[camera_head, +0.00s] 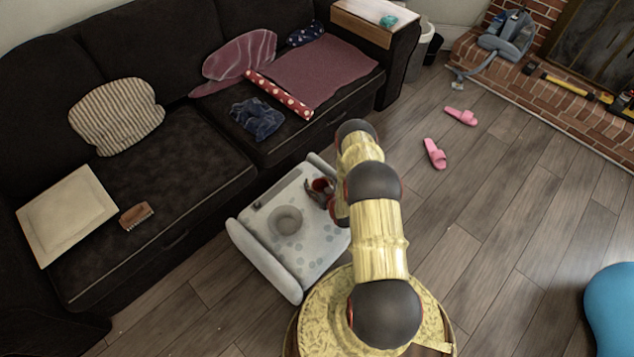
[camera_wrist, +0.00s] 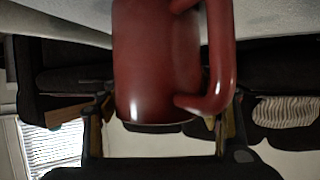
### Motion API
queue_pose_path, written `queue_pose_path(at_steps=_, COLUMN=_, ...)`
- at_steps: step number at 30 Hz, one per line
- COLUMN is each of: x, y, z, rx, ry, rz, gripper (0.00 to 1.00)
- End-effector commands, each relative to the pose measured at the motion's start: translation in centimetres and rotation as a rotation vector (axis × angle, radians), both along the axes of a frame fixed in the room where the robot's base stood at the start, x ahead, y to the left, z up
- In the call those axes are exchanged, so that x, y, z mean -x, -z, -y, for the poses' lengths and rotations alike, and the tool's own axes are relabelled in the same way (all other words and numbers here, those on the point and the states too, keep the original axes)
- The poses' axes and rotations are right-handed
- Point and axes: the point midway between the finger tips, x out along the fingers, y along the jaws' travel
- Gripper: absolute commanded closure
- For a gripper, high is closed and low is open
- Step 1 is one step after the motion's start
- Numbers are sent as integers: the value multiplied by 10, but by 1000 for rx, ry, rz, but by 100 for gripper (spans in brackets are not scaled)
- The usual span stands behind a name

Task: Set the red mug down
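The red mug (camera_wrist: 155,60) fills the upper middle of the wrist view, which is upside down. Its handle is on the right, and the mug's lower end is cut off by the frame. In the head view the mug (camera_head: 322,186) is small, at the right side of the grey-white table (camera_head: 327,247), partly hidden by my arm. My gripper (camera_wrist: 162,120) has its fingers spread apart, one on each side of the mug, with the handle overlapping the right finger. I cannot tell whether the fingers press on the mug, nor whether its base touches the table.
Pink slippers (camera_head: 434,154) lie on the wooden floor, which is otherwise mostly clear at right.

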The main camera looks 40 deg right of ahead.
Motion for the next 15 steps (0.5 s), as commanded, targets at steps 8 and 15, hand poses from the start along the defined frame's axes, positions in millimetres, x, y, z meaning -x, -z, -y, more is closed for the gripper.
queue_pose_path(at_steps=8, x=0, y=0, z=0, rx=0, ry=0, rz=0, gripper=28)
queue_pose_path(at_steps=15, x=1, y=-4, z=0, rx=0, ry=0, rz=0, gripper=28)
